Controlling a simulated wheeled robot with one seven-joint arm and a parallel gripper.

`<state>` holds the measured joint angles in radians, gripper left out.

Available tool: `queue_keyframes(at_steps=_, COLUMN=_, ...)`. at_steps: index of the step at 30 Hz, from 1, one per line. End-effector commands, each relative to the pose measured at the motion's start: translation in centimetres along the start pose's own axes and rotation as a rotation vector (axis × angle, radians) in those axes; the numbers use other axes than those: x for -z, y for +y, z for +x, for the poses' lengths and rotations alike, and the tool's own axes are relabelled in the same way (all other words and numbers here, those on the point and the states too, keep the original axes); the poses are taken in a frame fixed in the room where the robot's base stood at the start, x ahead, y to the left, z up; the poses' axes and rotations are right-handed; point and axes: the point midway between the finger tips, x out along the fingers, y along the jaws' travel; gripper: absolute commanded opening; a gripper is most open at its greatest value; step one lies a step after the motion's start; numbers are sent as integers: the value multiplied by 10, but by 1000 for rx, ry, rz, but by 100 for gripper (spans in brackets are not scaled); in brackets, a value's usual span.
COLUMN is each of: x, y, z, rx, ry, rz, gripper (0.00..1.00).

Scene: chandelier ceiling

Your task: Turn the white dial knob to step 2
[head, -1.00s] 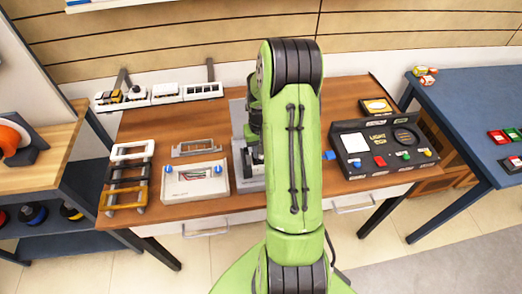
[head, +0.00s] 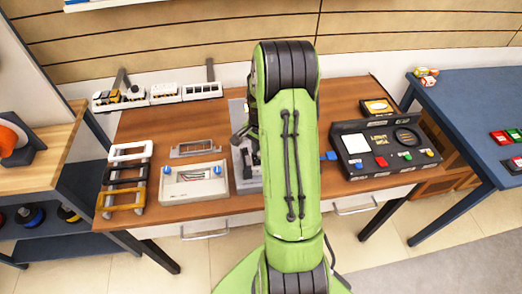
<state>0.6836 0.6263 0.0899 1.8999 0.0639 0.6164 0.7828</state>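I cannot make out the white dial knob in the head view; my arm covers the middle of the table. A grey panel (head: 239,105) stands there, its left edge showing beside my arm and the rest hidden. My gripper (head: 243,146) is mostly hidden behind my green arm. Only dark parts stick out to the left, over the grey panel. Its fingers cannot be told apart, so I cannot see whether it is open, or whether it touches anything.
On the brown table (head: 200,125), a white box with blue parts (head: 194,190) and a rack of coloured handles (head: 125,182) are left of the panel. A black console with coloured buttons (head: 385,150) is on the right. A toy train (head: 155,93) stands at the back.

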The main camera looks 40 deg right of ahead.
Motion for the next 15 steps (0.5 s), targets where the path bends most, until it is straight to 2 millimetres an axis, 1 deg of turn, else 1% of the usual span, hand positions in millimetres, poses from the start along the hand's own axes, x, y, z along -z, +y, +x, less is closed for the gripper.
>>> queue_keyframes(at_steps=6, x=0, y=0, z=1, rx=0, ry=-1, rz=99, gripper=0)
queue_keyframes(at_steps=15, x=0, y=0, z=0, rx=-1, ry=-1, rz=153, gripper=0)
